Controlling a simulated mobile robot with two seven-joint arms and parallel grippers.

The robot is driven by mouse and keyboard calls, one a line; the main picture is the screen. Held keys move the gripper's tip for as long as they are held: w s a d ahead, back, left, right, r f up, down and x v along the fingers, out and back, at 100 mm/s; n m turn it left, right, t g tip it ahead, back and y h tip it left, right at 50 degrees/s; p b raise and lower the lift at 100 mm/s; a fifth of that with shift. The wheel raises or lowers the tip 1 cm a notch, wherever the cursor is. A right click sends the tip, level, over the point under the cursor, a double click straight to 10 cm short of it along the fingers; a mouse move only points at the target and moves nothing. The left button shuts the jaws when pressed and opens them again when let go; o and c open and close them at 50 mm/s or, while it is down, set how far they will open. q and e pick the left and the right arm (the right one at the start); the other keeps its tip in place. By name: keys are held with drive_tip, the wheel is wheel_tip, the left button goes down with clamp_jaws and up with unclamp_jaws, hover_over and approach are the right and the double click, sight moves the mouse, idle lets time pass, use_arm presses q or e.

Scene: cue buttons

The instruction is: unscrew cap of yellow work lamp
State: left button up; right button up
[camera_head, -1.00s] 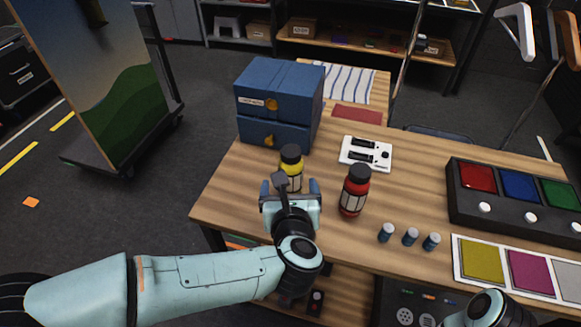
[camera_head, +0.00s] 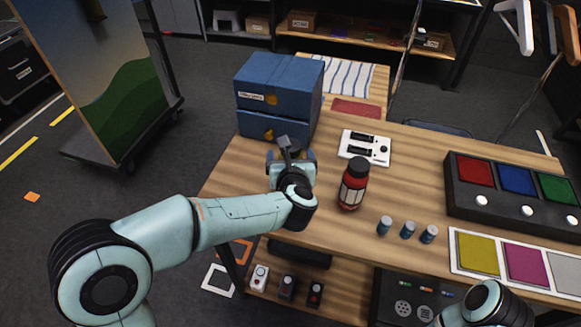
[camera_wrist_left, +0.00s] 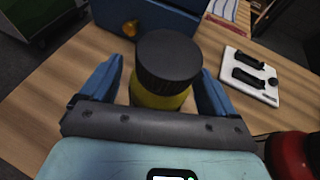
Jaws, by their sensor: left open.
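The yellow work lamp shows in the left wrist view as a wide black ribbed cap (camera_wrist_left: 169,58) on a yellow body (camera_wrist_left: 160,97). It stands upright on the wooden table (camera_head: 235,178). My left gripper (camera_head: 290,158) is open, with one blue finger on each side of the lamp. In the left wrist view the fingers (camera_wrist_left: 160,78) flank it, with a visible gap on the left; contact on the right is unclear. In the head view my wrist and gripper hide most of the lamp. My right gripper is out of view.
A red lamp (camera_head: 353,186) with a dark cap stands close to the right of my left gripper. A blue box (camera_head: 280,85) is just behind. A white switch plate (camera_head: 377,150), several small blue cylinders (camera_head: 406,231) and a colour-button panel (camera_head: 452,190) lie to the right.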

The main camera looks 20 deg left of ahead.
use_arm(q)
drive_tip(key=c, duration=1.2)
wheel_tip(320, 180, up, 20)
drive_tip(key=p, duration=0.4)
drive_tip(key=o, duration=0.3)
drive_tip(key=c, duration=0.6)
